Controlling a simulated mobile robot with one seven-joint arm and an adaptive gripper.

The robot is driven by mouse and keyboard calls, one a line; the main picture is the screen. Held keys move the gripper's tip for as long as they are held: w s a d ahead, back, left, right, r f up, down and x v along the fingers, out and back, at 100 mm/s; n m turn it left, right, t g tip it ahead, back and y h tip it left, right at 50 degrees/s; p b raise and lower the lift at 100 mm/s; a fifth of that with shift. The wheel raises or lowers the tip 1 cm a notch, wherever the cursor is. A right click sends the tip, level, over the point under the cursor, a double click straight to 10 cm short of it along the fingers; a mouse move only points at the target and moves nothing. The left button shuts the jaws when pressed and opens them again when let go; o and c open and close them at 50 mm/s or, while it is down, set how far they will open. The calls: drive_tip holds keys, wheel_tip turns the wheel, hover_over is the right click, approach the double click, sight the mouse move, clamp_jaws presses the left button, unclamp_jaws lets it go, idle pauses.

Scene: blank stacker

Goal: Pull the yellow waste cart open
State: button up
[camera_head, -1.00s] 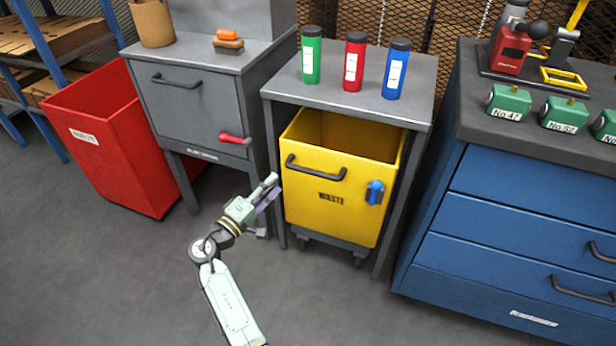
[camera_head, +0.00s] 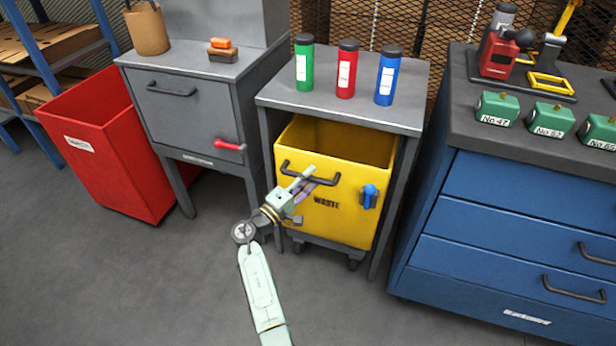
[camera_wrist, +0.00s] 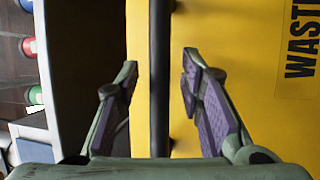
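The yellow waste cart (camera_head: 340,220) stands under a grey table, its open top showing below the tabletop. Its front has a dark bar handle (camera_head: 310,174) at the upper left and a blue latch-like part (camera_head: 370,196) at the right. My gripper (camera_head: 308,178) is at the handle, partly covering it. In the wrist view, the handle (camera_wrist: 160,75) runs between the two fingers of my open gripper (camera_wrist: 160,72). A gap shows on each side of the bar. The yellow front (camera_wrist: 245,110) lies behind it.
The grey table (camera_head: 350,90) carries green, red and blue cylinders. A grey cabinet (camera_head: 190,115) and red bin (camera_head: 110,150) stand left; a blue drawer unit (camera_head: 510,235) stands right. The floor (camera_head: 150,280) in front is clear.

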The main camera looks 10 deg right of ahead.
clamp_jaws()
idle(0.5)
idle(0.4)
